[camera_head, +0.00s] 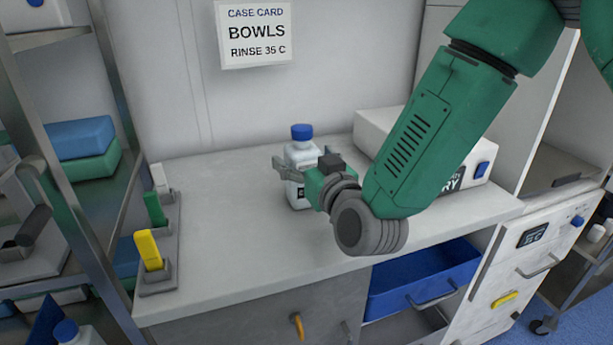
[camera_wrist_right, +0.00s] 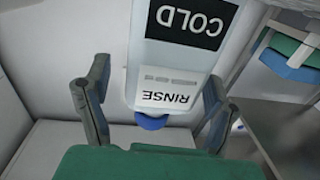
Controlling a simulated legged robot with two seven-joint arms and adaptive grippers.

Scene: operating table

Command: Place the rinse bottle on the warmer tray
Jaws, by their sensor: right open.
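The rinse bottle (camera_head: 299,155), white with a blue cap, stands upright on the counter (camera_head: 235,235). In the right wrist view the bottle (camera_wrist_right: 178,62) appears upside down, with COLD and RINSE labels. My right gripper (camera_head: 302,170) is at the bottle's height. Its open fingers (camera_wrist_right: 152,108) stand on either side of the bottle, with visible gaps in the wrist view. The gripper hides part of the bottle in the head view. A display reading 35 C (camera_head: 533,236) is on the white cabinet at right; I cannot tell which surface is the warmer tray. My left gripper is not in view.
A white box (camera_head: 381,132), lettering partly hidden by my right arm, stands at the counter's back right. A blue bin (camera_head: 425,275) sits below the counter. Yellow and green upright pieces (camera_head: 148,249) line the left edge. A metal rack (camera_head: 83,205) stands at left. The front counter is clear.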

